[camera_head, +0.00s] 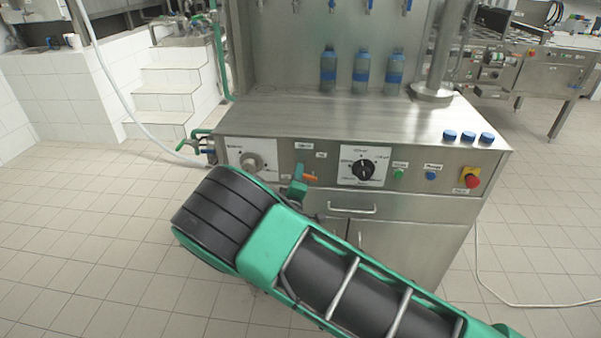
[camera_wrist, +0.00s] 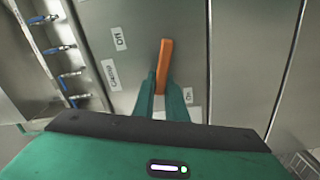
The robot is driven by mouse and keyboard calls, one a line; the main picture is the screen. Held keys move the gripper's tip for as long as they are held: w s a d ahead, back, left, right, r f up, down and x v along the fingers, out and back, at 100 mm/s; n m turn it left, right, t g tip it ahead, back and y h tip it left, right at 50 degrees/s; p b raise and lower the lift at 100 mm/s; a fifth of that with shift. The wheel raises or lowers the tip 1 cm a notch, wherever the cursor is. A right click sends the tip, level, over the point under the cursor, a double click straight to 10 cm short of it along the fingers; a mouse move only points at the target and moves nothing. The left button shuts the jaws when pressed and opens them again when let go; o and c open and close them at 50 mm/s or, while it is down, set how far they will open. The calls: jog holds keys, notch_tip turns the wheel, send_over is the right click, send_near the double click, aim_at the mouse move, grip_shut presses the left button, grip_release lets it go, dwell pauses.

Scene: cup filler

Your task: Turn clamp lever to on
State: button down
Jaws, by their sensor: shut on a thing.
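The clamp lever (camera_head: 311,178) is a small orange handle on the front panel of the steel machine, below two small white labels. In the wrist view the orange lever (camera_wrist: 164,60) stands up between my two green fingers, its outer end reaching past their tips. My gripper (camera_head: 300,172) is shut on the lever, and it fills the wrist view from below (camera_wrist: 163,85). The "Clamp" label (camera_wrist: 111,75) and the "ON" label (camera_wrist: 119,39) lie to the left of the lever there. The lever's pivot is hidden by my fingers.
A grey knob (camera_head: 252,162) is left of the lever, and a black dial (camera_head: 363,169) is right of it. A red stop button (camera_head: 472,181) is at the panel's right end. A drawer handle (camera_head: 351,210) juts out below. Bottles (camera_head: 361,72) stand on the worktop.

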jog(key=shift+s+a+f+n, duration=0.1)
jog(key=shift+f+n, duration=0.2)
jog(key=shift+n, duration=0.35)
jog(key=shift+w+a+f+n, duration=0.1)
jog(key=shift+f+n, duration=0.25)
jog(key=shift+n, duration=0.25)
jog(key=shift+s+a+f+n, duration=0.1)
jog(key=shift+f+n, duration=0.2)
jog(key=shift+n, duration=0.35)
jog(key=c, duration=1.8)
grip_release()
jog(key=s, duration=1)
jog(key=shift+s, duration=0.3)
jog(key=shift+a, duration=0.1)
